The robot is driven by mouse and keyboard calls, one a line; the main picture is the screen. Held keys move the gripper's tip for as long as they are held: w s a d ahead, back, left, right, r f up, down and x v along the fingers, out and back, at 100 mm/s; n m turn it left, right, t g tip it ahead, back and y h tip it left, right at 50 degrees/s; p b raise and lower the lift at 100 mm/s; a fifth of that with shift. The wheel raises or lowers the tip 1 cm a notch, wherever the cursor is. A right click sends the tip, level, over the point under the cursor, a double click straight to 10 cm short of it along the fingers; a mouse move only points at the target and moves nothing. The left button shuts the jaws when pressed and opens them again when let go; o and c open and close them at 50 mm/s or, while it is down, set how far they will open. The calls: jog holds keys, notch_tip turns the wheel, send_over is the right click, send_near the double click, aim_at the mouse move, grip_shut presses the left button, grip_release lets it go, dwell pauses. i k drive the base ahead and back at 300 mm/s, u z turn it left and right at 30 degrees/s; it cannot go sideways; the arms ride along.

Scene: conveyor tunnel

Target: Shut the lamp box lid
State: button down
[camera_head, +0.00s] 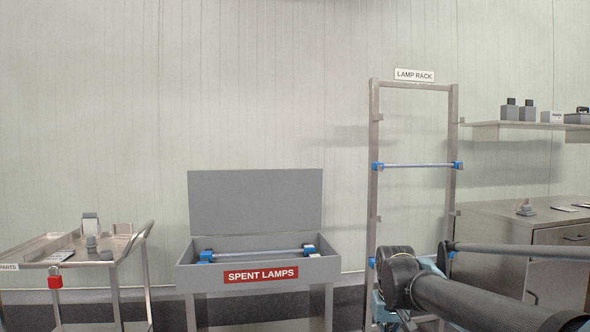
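The grey lamp box (205,279) stands left of centre on legs, with a red "SPENT LAMPS" label (260,275) on its front. Its lid (255,198) is open and stands upright along the back edge. A lamp tube (255,255) with blue end fittings lies across the inside of the box, near the top. The lower inside of the box is hidden by its front wall. My dark arm reaches in from the bottom right, apart from the box. My gripper cannot be made out in this view.
A steel cart (40,248) with small items stands at the left. The lamp rack (374,200) stands right of the box and holds a blue-ended lamp (415,166). A shelf (487,132) and cabinet (485,235) are at the right. The space above the box is clear.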

aim_at(235, 201)
jog(key=i, duration=0.95)
